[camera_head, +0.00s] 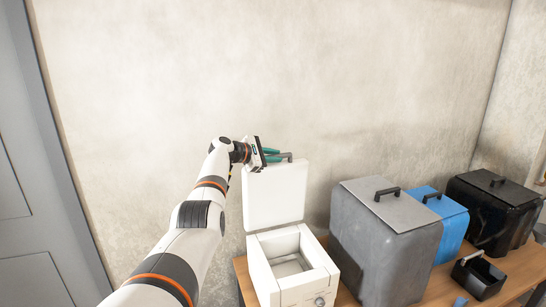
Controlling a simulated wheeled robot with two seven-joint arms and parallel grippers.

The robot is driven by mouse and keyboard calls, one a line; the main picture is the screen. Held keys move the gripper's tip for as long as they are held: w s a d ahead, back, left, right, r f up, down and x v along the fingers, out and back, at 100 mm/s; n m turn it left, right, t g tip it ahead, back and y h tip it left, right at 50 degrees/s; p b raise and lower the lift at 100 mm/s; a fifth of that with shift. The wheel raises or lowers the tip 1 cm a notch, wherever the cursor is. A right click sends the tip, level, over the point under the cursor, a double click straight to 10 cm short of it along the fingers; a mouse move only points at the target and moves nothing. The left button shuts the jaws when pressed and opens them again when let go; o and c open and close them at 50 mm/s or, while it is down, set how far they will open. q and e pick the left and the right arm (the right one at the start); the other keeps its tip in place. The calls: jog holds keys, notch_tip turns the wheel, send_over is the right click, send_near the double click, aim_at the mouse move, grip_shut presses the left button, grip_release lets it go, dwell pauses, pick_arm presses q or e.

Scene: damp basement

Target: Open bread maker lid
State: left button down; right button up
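The white bread maker (300,285) stands on the wooden table at the lower middle of the head view. Its lid (276,195) stands upright at the back, and the hollow inside shows. A dark handle (288,156) sits at the lid's top edge. My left gripper (277,155) is at that top edge, beside the handle, with its green fingers pointing right. The fingers look a little apart, but I cannot tell whether they touch the handle or grip it. My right gripper is not in view.
A large grey bin (385,245) stands close to the right of the bread maker. A blue box (450,220), a black bin (497,210) and a small black container (478,275) are further right on the table (432,295). A concrete wall (330,80) is behind.

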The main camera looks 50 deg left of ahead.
pick_arm(q)
jog(key=c, duration=1.4)
grip_release()
jog(key=shift+a+f, duration=0.1)
jog(key=shift+f, duration=0.05)
jog(key=shift+o, duration=0.2)
jog(key=b+v, duration=0.4)
jog(key=v, duration=0.8)
